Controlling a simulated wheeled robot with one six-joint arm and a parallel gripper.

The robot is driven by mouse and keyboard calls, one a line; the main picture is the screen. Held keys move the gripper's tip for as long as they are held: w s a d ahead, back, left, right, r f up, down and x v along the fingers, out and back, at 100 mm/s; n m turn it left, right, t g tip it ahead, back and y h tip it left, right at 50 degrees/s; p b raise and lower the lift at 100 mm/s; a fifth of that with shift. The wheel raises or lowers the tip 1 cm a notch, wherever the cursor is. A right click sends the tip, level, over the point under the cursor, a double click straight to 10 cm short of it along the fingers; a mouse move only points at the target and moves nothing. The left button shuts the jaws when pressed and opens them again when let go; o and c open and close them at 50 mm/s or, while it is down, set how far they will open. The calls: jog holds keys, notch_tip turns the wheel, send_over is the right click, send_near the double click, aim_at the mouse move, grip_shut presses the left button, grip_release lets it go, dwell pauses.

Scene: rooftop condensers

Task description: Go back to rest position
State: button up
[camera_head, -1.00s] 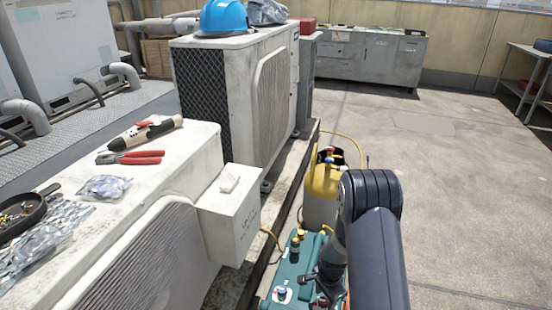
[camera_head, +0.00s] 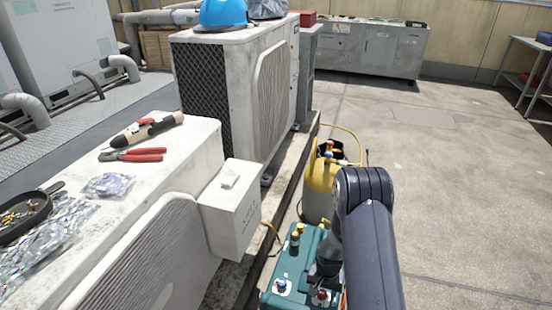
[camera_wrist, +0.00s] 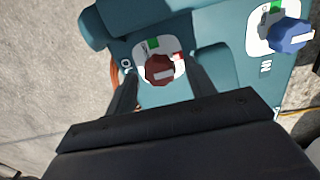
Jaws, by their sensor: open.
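My gripper (camera_wrist: 160,88) is open over the teal machine (camera_wrist: 215,60), with its fingers on either side of a red knob (camera_wrist: 158,70) in the wrist view. I cannot tell whether the fingers touch the knob or the machine. A blue knob (camera_wrist: 290,35) stands to the right of it on the same machine. In the head view the teal machine (camera_head: 290,268) sits on the ground at the lower middle, and my arm hides its right part. The red knob (camera_head: 321,297) and the blue knob (camera_head: 281,287) show on its top. My fingers are mostly hidden there behind my arm.
White condensers (camera_head: 180,165) line the left, bearing red-handled pliers (camera_head: 133,155) and a pan (camera_head: 30,215). A blue helmet (camera_head: 223,15) tops the farther unit. Open concrete floor (camera_head: 450,180) lies right.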

jog(key=n+p, duration=0.1)
jog(key=n, duration=0.3)
jog(key=shift+r+p, duration=0.1)
jog(key=shift+p, duration=0.25)
jog(key=n+p, duration=0.2)
jog(key=n, duration=0.2)
jog(key=shift+a, duration=0.1)
jog(key=shift+r+n+p, duration=0.15)
jog(key=shift+n+p, duration=0.25)
jog(key=shift+n, duration=0.1)
jog(key=shift+r, duration=0.95)
jog(key=shift+s, duration=0.1)
